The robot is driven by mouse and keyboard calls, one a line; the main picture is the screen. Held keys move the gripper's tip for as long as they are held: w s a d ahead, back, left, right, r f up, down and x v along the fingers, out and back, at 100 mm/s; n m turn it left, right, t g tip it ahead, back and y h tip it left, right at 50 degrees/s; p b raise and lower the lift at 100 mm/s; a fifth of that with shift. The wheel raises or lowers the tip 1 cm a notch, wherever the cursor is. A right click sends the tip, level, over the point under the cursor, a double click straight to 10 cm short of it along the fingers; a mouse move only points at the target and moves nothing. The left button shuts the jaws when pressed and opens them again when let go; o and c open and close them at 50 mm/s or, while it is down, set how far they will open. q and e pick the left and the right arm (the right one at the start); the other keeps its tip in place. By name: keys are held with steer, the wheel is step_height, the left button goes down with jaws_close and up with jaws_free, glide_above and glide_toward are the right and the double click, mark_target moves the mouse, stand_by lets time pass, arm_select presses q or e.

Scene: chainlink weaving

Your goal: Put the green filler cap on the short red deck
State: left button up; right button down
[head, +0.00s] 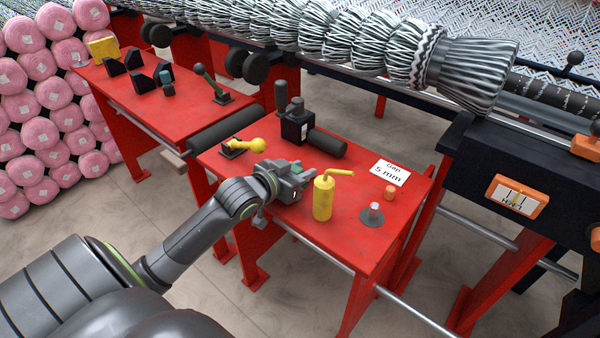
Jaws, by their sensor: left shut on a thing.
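My left gripper (303,177) is over the left part of the nearer red deck (325,227), close to its surface. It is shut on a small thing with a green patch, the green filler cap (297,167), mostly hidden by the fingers. The gap between the cap and the deck cannot be judged. Another red deck (165,110) stands farther back at left. My right gripper is not in view.
A yellow oil can (323,198) stands just right of my left gripper. A yellow-knobbed lever (245,146), a black block (296,125), a gap sign (390,173), an orange cap (389,193) and a metal disc with a post (373,216) are on the same deck. Its front middle is clear.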

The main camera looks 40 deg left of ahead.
arm_select(q)
steer(key=shift+f, duration=0.15)
steer(key=o, duration=1)
steer(key=shift+c, duration=0.2)
steer(key=shift+s+r, duration=0.1)
steer(key=shift+r, duration=0.1)
steer(key=p+v, duration=0.3)
steer(key=v, duration=0.6)
steer(key=shift+s+r, duration=0.15)
steer(key=shift+s, duration=0.15)
steer(key=shift+p+v, duration=0.4)
steer(key=shift+v, duration=0.65)
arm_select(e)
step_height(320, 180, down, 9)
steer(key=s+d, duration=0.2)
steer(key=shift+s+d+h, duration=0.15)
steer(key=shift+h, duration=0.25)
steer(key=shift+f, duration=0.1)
